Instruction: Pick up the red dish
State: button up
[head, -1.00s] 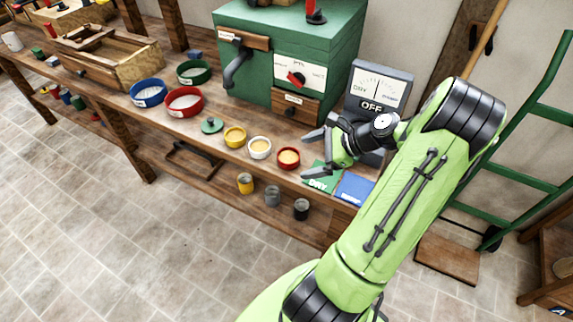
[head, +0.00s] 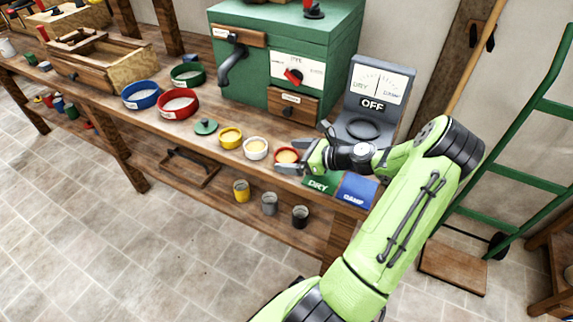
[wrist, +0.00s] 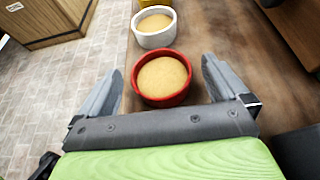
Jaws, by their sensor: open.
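The red dish (wrist: 164,98) is a small round dish filled with tan meal, upright on the wooden bench. In the wrist view it lies between and slightly ahead of the fingertips of my open gripper (wrist: 162,75), with a gap on each side. In the head view the red dish (head: 287,156) is partly hidden by my gripper (head: 288,157), whose fingers reach either side of it. The gripper holds nothing.
A white dish (head: 256,148) and a yellow dish (head: 231,138) stand left of the red one. Green (head: 318,184) and blue (head: 357,190) cards lie right, before a grey meter (head: 376,90). A green machine (head: 240,75) stands behind.

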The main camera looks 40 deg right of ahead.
jog(key=x, duration=0.2)
jog(key=shift+w+f, duration=0.2)
jog(key=shift+f, duration=0.05)
jog(key=shift+s+r, duration=0.1)
jog(key=shift+r, duration=0.05)
jog(key=shift+c, duration=0.5)
jog(key=c, duration=1)
